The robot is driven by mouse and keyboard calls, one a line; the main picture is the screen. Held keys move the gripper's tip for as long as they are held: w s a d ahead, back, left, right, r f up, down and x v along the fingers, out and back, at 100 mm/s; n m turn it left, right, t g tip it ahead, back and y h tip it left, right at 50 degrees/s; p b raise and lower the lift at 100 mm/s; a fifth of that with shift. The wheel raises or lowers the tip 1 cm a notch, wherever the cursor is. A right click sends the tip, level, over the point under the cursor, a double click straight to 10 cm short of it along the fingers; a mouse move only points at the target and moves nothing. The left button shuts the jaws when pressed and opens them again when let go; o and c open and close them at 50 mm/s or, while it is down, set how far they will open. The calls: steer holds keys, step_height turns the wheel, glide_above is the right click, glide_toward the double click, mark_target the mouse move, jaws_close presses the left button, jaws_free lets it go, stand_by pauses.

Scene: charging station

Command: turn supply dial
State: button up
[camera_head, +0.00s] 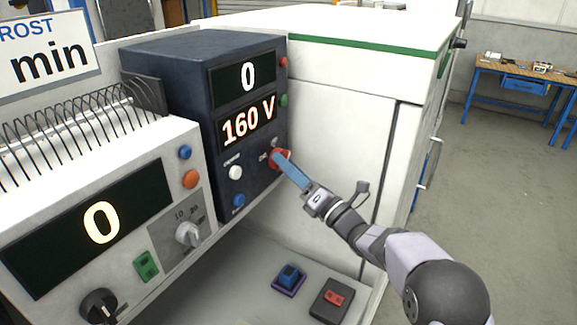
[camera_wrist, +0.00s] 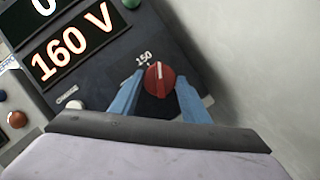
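The red supply dial (camera_head: 276,158) is on the front of the dark blue supply box (camera_head: 165,70), low at its right edge. In the wrist view the dial (camera_wrist: 158,80) has a white pointer line directed up, near the mark 150. The supply's lower display (camera_wrist: 72,45) reads 160 V; the upper display (camera_head: 246,77) reads 0. My gripper (camera_head: 283,163) reaches the dial from the lower right. In the wrist view its blue fingers (camera_wrist: 160,88) stand on either side of the dial, with a narrow gap to each side, so it looks open around the dial.
A white button (camera_head: 235,172) and a blue button (camera_head: 239,201) sit left of the dial. A beige unit (camera_head: 190,150) with its own display and knobs stands at left. A white cabinet wall (camera_head: 335,120) rises close at right. Two small switches (camera_head: 289,278) lie below.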

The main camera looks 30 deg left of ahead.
steer(key=c, duration=0.4)
steer(key=shift+m+b, duration=0.3)
steer(key=shift+b, duration=0.05)
steer(key=shift+s+r+m+t+h+b, duration=0.15)
steer(key=shift+m+t+h+b, duration=0.4)
steer(key=shift+m, duration=0.95)
steer(key=shift+w+r+m+t+h+b, duration=0.15)
steer(key=shift+m+h+b, duration=0.65)
steer(key=shift+m, duration=0.7)
steer(key=shift+s, duration=0.1)
steer(key=o, duration=1.1)
steer(key=shift+f, duration=0.1)
steer(key=shift+c, duration=0.2)
